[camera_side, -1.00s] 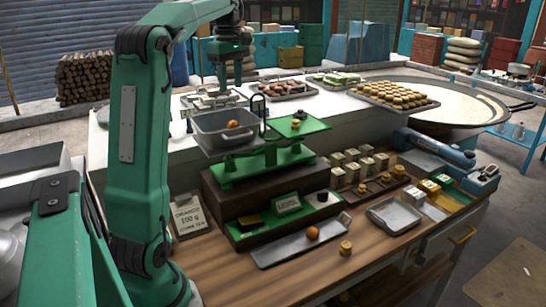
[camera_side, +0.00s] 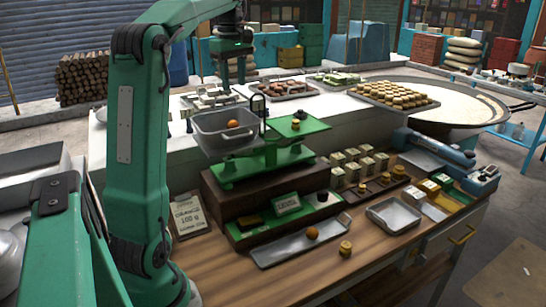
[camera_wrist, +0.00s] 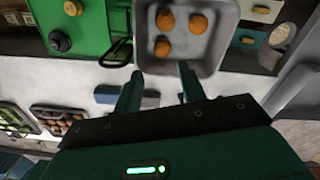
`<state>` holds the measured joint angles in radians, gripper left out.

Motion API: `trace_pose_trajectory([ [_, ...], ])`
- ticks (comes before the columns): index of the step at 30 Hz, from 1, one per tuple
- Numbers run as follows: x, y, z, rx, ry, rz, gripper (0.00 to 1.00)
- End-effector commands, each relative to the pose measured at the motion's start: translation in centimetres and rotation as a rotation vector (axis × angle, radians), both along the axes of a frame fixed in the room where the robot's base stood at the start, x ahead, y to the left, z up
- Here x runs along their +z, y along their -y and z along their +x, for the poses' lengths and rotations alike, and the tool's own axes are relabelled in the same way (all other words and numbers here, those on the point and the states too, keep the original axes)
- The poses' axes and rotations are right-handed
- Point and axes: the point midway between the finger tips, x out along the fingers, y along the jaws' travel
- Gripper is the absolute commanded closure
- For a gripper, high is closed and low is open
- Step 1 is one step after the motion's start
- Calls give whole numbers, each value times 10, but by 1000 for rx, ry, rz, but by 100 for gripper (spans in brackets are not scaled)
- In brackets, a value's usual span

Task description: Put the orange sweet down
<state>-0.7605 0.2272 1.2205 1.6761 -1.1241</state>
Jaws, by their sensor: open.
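My gripper (camera_side: 232,77) is open and empty, raised behind the scale's grey metal pan (camera_side: 209,140). Its two fingertips (camera_wrist: 159,74) show apart at the pan's edge in the wrist view, with nothing between them. In that view the pan (camera_wrist: 215,57) holds three orange sweets: one at the upper left (camera_wrist: 165,20), one at the right (camera_wrist: 198,24) and one nearer my fingers (camera_wrist: 162,49). In the side view only one orange sweet (camera_side: 232,123) shows above the pan's rim. Another orange sweet (camera_side: 312,233) lies on the long metal tray (camera_side: 280,249) in front.
A thin black loop handle (camera_side: 258,103) stands up beside the pan. Trays of sweets (camera_side: 395,95) fill the white counter behind.

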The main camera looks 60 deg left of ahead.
Motion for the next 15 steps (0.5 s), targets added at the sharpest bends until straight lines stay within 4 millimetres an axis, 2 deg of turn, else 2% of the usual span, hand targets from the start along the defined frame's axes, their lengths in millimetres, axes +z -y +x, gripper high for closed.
trace_pose_trajectory([
  [7,-1,61,7,-285,50,54,60],
  [15,-18,144,-1,-709,120,140,60],
])
